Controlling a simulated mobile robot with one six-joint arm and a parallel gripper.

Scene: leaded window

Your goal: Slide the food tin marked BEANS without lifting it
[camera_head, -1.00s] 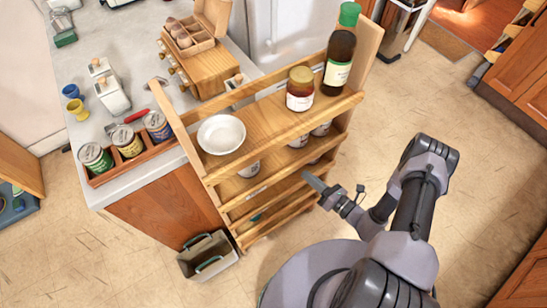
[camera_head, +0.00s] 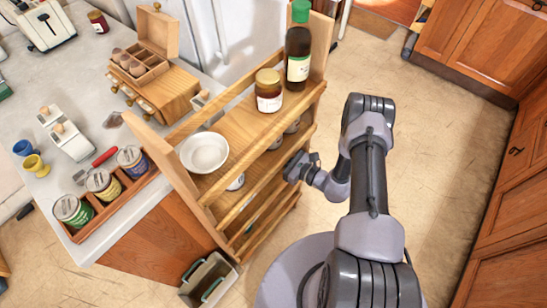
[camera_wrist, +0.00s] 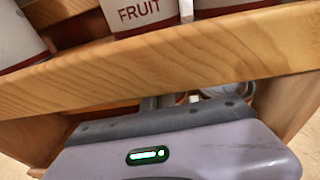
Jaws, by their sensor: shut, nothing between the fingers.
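No tin in view has a readable BEANS label. In the wrist view, a white tin with a red band marked FRUIT (camera_wrist: 143,14) stands behind the wooden rail, with part of another tin (camera_wrist: 15,38) at the left and one (camera_wrist: 225,5) at the right. In the head view, partly hidden white tins (camera_head: 236,182) show on the shelf below the bowl. My gripper (camera_head: 292,170) is at the rack's open side, its fingertips hidden among the shelves. In the wrist view its body (camera_wrist: 180,148) lies below the rail; the fingers are shut, apparently on nothing.
The wooden rack (camera_head: 240,128) carries a white bowl (camera_head: 204,152), a jar (camera_head: 269,92) and a green-capped bottle (camera_head: 299,50) on top. Its rails bound the shelf openings. Several tins stand in a tray (camera_head: 112,208) on the counter. Floor (camera_head: 440,150) right of my arm is clear.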

